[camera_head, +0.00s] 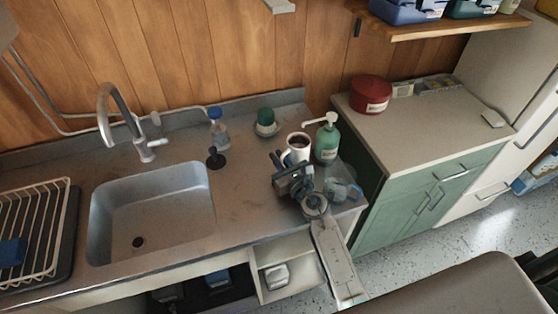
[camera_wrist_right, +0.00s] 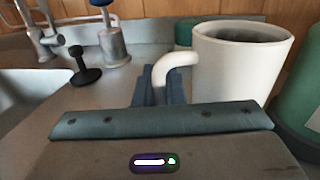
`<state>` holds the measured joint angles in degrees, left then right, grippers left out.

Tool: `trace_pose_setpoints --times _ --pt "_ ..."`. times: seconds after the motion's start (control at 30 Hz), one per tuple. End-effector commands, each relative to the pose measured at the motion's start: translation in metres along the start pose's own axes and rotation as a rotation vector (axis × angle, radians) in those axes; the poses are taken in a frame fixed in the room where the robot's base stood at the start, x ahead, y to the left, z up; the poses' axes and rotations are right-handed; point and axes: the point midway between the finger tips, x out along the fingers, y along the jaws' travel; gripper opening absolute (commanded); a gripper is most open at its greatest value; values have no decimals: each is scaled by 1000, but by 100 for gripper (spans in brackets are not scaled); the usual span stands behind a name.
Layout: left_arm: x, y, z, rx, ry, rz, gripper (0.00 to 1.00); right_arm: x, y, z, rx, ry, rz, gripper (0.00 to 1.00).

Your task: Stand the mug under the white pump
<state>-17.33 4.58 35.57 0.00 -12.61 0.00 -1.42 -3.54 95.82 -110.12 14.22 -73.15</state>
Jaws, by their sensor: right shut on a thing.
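The white mug (camera_head: 297,150) stands upright near the right end of the counter, with something dark inside. It fills the right of the wrist view (camera_wrist_right: 240,85), its handle (camera_wrist_right: 172,66) towards the left. My right gripper (camera_head: 284,166) is shut on the mug's handle; its fingers (camera_wrist_right: 160,92) show below the handle in the wrist view. The white pump (camera_head: 320,119) tops a green bottle (camera_head: 327,145) just right of the mug. Its spout points left, above and close to the mug's rim; I cannot tell whether it is right over the opening. My left gripper is not in view.
A clear item (camera_head: 342,187) lies right of my right arm, near the counter's end. A green-topped pot (camera_head: 266,122), a blue-capped bottle (camera_head: 219,127) and a black stand (camera_head: 215,157) are left of the mug.

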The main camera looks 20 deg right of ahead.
Motion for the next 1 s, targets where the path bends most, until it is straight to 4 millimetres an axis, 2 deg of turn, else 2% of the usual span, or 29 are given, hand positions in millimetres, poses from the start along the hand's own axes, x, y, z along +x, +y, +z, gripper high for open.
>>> trace_pose_setpoints --times 0.03,0.4,0.43,0.53,0.87,1.0 --pt "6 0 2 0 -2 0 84 -1 0 -9 1 4 0 0" --pt "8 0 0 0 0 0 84 -2 0 -12 0 3 0 0" --pt "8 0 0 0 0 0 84 -2 0 -12 1 4 0 12" --pt "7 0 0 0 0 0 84 -2 0 -11 1 4 0 31" --pt "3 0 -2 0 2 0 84 -2 0 -6 1 4 0 32" --pt "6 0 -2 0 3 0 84 -21 0 -10 1 6 0 32"
